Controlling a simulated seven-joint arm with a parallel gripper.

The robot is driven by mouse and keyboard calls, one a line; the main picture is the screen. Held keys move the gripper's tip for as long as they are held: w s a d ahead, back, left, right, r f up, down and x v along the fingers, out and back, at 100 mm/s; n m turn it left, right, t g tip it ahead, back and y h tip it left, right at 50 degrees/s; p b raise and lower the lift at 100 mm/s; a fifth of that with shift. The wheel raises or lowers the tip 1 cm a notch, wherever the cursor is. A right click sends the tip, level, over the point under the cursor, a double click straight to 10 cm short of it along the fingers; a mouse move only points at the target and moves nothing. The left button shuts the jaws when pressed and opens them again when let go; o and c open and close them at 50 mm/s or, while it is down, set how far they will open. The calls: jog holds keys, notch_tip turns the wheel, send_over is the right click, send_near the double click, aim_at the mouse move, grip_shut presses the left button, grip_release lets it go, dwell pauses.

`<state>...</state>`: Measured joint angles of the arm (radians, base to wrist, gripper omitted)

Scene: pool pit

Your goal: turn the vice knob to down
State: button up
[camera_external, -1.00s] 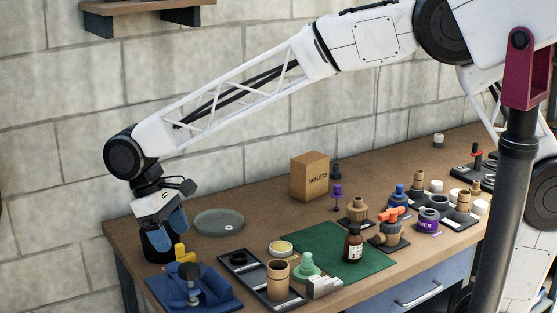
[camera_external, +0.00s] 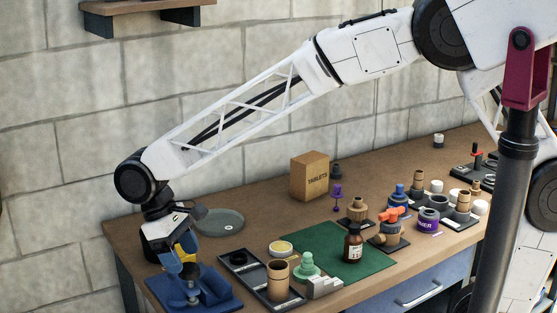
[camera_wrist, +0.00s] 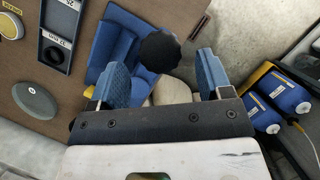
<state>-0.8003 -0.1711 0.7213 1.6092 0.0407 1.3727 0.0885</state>
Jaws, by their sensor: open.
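The blue vice (camera_external: 222,294) sits at the front left corner of the bench; the wrist view shows its blue body (camera_wrist: 115,42) too. Its round black knob (camera_wrist: 160,52) shows in the wrist view between the lines of my two blue fingers, just beyond their tips. My gripper (camera_wrist: 165,68) is open, with nothing between its fingers. In the external view my gripper (camera_external: 180,262) hangs just above and behind the vice, its fingers partly covering the knob. I cannot tell whether a finger touches the knob. The knob's turned position is not readable.
A black tray (camera_external: 246,275) with a tan cylinder (camera_external: 277,280) stands right of the vice. A grey-green round dish (camera_external: 219,222) lies behind. A yellow part (camera_external: 188,245) shows behind my fingers. The bench edge is close to the vice; beyond it, blue and yellow objects (camera_wrist: 290,97) lie below.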

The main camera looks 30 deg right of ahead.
jog(key=shift+x, duration=1.4)
jog(key=shift+c, duration=0.3)
jog(key=c, duration=0.8)
jog(key=shift+c, duration=0.2)
jog(key=shift+m, duration=0.4)
jog(key=m+y, duration=0.1)
jog(key=m, duration=0.1)
jog(key=m+y, duration=0.1)
jog(key=m, duration=0.2)
jog(key=shift+w+d+r+g, duration=0.1)
jog(key=shift+g, duration=0.3)
jog(key=m+y, duration=0.1)
jog(key=m, duration=0.2)
jog(key=m+y, duration=0.1)
jog(key=m, duration=0.3)
jog(key=shift+y, duration=0.4)
jog(key=o, duration=0.9)
